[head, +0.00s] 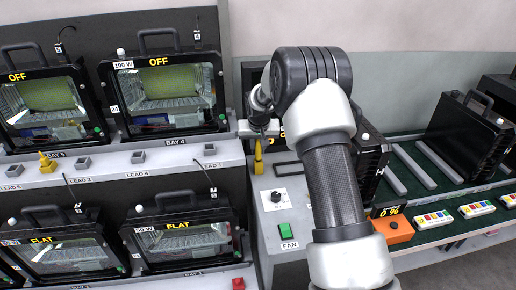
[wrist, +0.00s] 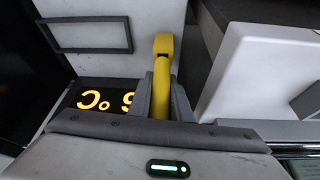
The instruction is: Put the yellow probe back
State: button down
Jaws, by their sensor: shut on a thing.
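My gripper (head: 259,138) is shut on a yellow probe (head: 258,158), which hangs upright below it over the light grey bench top. In the wrist view the yellow probe (wrist: 163,50) stands out between the two grey fingers (wrist: 162,95). Whether its lower end touches anything cannot be told. Another yellow piece (head: 46,162) sits on the ledge at the left, in front of the upper left floodlight.
The bench holds a dial panel (head: 275,199) and a green FAN switch (head: 285,229). An orange meter (head: 395,230) and black housings (head: 468,140) stand at the right.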

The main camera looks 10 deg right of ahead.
jog(key=shift+r, duration=0.1)
jog(key=shift+f, duration=0.2)
jog(key=c, duration=1.6)
grip_release()
